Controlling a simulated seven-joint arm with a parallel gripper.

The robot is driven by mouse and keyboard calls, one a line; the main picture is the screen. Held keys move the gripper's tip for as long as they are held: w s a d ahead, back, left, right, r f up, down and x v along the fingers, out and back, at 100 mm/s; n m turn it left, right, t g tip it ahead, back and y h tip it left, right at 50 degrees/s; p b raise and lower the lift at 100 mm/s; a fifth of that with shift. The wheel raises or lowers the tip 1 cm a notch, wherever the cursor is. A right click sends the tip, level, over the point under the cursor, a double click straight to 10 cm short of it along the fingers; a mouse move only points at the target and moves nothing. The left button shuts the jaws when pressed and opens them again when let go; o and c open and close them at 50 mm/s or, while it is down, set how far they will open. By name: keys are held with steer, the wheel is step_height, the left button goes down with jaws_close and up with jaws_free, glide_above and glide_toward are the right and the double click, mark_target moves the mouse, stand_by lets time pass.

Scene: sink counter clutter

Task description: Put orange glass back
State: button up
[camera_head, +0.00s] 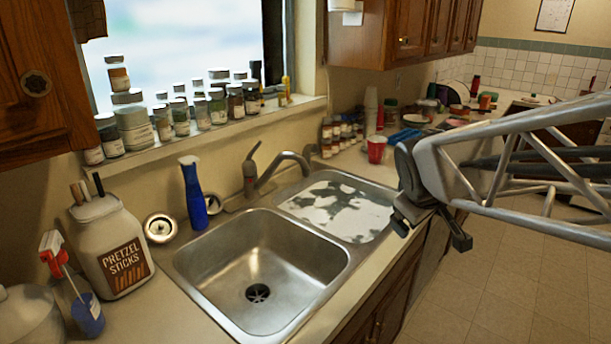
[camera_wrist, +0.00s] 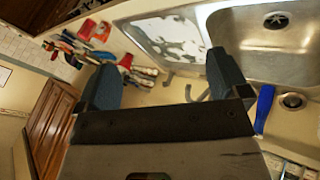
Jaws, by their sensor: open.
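A small orange cup-like item (camera_head: 485,101), perhaps the orange glass, stands among the clutter on the far counter at the back right. It is too small to tell its material. My gripper (camera_head: 430,226) is open and empty, in the air over the counter's front edge, right of the sink. In the wrist view its two dark fingers (camera_wrist: 164,82) are spread wide, with nothing between them.
A double sink has an empty near basin (camera_head: 262,270) and a whitish far basin (camera_head: 340,207). The faucet (camera_head: 265,178), blue bottle (camera_head: 193,195) and pretzel jar (camera_head: 108,245) stand behind or left of it. Several jars crowd the windowsill (camera_head: 190,135). Floor (camera_head: 470,300) is open at right.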

steer(key=s+a+f+m+g+y, duration=0.1)
steer(key=s+a, duration=0.3)
steer(key=s, duration=0.4)
steer(key=s+a+f+m+g+y, duration=0.1)
steer(key=s+a+f+m, duration=0.3)
steer(key=s, duration=0.5)
steer(key=shift+a+m+g+y, duration=0.2)
steer(key=shift+m+g+y, duration=0.15)
steer(key=shift+g, duration=0.45)
